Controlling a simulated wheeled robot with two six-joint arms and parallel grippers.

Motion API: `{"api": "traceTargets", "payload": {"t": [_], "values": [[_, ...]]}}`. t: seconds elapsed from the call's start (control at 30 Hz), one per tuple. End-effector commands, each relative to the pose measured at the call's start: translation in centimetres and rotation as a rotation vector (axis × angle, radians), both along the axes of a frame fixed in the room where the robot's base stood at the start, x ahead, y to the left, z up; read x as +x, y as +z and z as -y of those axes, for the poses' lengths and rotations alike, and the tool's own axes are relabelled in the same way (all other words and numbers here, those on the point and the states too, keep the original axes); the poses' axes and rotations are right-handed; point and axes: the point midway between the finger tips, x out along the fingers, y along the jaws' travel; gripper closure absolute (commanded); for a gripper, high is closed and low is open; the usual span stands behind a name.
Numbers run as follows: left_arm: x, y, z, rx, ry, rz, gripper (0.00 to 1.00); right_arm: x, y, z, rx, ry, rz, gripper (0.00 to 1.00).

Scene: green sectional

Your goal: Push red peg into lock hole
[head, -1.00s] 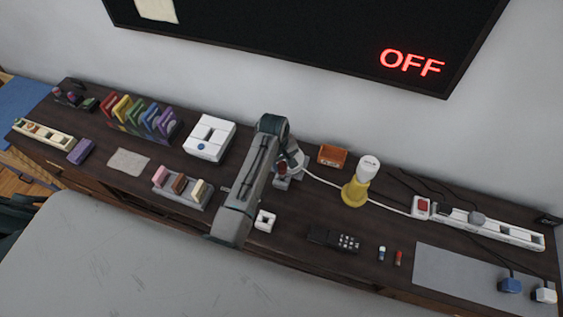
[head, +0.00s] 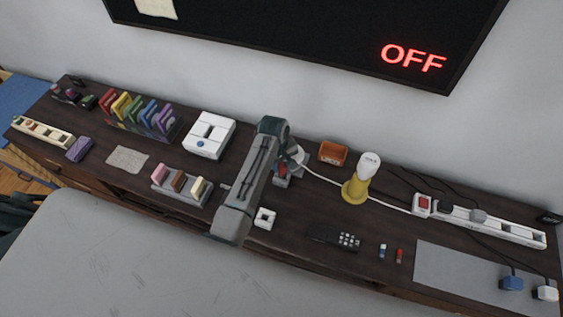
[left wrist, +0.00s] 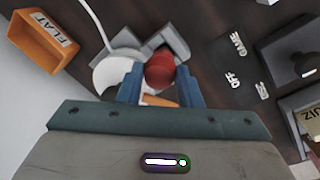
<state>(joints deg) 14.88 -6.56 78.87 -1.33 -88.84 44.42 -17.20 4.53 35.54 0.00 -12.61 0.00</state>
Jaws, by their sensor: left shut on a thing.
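The red peg (left wrist: 160,68) is between the two blue fingers of my left gripper (left wrist: 160,78) in the left wrist view. The gripper is shut on it. A grey lock block (left wrist: 172,38) with angled arms lies just beyond the peg; its hole is hidden by the peg, so I cannot tell how deep the peg sits. In the head view the red peg (head: 282,170) shows as a small patch beside my left arm, over the grey block (head: 281,182). My left gripper (head: 290,160) is mostly hidden there by its own arm. My right gripper is in neither view.
An orange box (head: 332,152), labelled FLAT in the wrist view, stands close to the right. A white cable runs to a power strip (head: 490,226), past a yellow-based lamp (head: 357,190). A white box (head: 209,136) stands left. A small white square (head: 265,218) lies in front.

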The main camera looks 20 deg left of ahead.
Motion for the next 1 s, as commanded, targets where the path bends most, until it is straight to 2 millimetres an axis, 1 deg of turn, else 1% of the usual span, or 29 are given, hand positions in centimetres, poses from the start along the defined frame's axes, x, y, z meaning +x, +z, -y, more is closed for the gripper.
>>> {"api": "traceTargets", "payload": {"t": [0.9, 0.93, 1.0], "values": [[0.0, -2.4, 0.0, 0.0, 0.0, -0.001, 0.93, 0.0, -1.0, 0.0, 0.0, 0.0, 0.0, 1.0], [0.0, -2.3, 0.0, 0.0, 0.0, 0.0, 0.64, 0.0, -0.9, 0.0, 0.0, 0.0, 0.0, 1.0], [0.0, -2.3, 0.0, 0.0, 0.0, 0.0, 0.5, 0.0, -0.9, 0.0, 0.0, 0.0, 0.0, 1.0]]}}
